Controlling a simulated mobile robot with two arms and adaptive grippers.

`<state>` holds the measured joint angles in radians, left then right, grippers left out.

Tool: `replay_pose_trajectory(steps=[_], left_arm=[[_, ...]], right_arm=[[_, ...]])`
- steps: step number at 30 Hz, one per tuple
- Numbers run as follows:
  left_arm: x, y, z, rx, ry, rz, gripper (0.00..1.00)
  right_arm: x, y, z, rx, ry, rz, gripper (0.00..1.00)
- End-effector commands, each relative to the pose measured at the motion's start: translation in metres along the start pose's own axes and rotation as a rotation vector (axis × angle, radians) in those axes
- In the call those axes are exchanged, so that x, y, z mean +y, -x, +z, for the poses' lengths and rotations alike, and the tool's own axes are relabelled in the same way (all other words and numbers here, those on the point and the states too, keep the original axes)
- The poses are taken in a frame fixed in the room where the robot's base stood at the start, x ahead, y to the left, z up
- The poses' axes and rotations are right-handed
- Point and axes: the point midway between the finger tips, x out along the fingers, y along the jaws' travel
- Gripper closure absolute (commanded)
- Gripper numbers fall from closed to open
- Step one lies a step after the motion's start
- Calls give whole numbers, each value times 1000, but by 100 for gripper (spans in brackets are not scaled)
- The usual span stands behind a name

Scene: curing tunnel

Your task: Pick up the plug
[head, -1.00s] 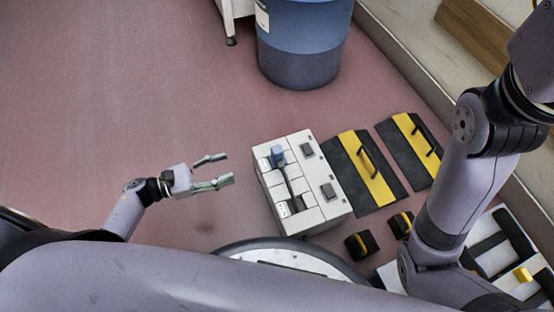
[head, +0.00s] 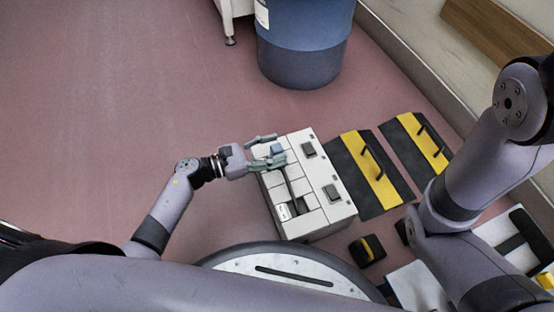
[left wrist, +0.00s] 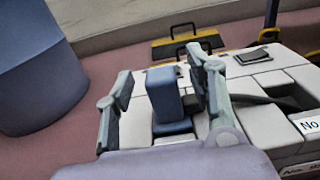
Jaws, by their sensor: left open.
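The plug appears to be the blue block (head: 277,149) at the far left part of a white panelled box (head: 318,215) on the floor. A dark cable (head: 291,184) runs from it along the box. My left gripper (head: 279,148) is open, its two fingers at the plug. In the left wrist view the blue plug (left wrist: 166,96) stands upright between the spread fingers (left wrist: 163,78). The plug's lower part is partly hidden by the gripper body. I cannot tell whether a finger touches it. My right arm shows at the right; its gripper is out of view.
A blue bin (head: 303,50) stands at the back. Two black-and-yellow panels with handles (head: 368,175) lie right of the box, with a small black-and-yellow block (head: 367,250) in front. A wall (head: 420,60) runs along the right. The floor at left is clear.

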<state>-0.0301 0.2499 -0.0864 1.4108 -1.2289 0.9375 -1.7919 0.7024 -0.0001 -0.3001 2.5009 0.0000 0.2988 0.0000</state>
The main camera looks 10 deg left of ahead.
Motion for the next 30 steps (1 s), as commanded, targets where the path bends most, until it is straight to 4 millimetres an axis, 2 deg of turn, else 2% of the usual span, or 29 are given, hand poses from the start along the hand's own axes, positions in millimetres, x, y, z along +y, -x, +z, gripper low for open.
replay_pose_trajectory(steps=[3,11,30], left_arm=[[0,-11,-1,-2,1,-1,50],[0,-13,0,0,1,0,50],[0,-13,0,0,2,0,93]], right_arm=[[-1,6,-2,-1,0,0,71],[-1,5,-1,-1,0,0,71],[-1,5,-2,0,0,0,71]])
